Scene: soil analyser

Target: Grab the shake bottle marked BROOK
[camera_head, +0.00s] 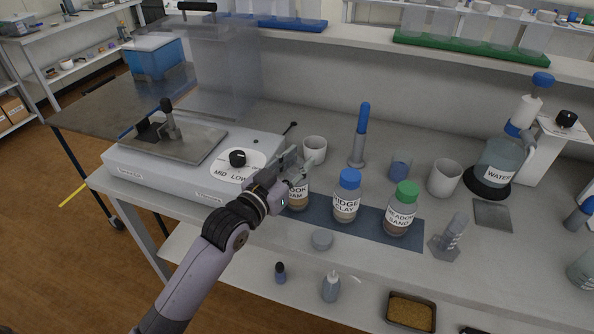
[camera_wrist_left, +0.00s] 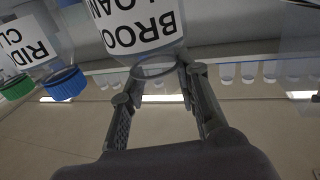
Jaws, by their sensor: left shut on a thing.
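The BROOK LOAM bottle (camera_head: 298,195) is a clear bottle with a white label and brown soil, at the left end of a dark blue mat (camera_head: 405,235). My left gripper (camera_head: 293,168) is at its top and hides part of it. In the left wrist view, which is upside down, the two fingers (camera_wrist_left: 160,76) are shut on the neck of the BROOK bottle (camera_wrist_left: 138,22). The neck shows a clear rim and no cap. I cannot tell whether the base touches the mat. My right gripper is not in view.
Right of it stand the blue-capped RIDGE CLAY bottle (camera_head: 347,195) and green-capped MEADOW SAND bottle (camera_head: 401,210). A white cup (camera_head: 315,149) is just behind the gripper. A shaker (camera_head: 190,160) stands left.

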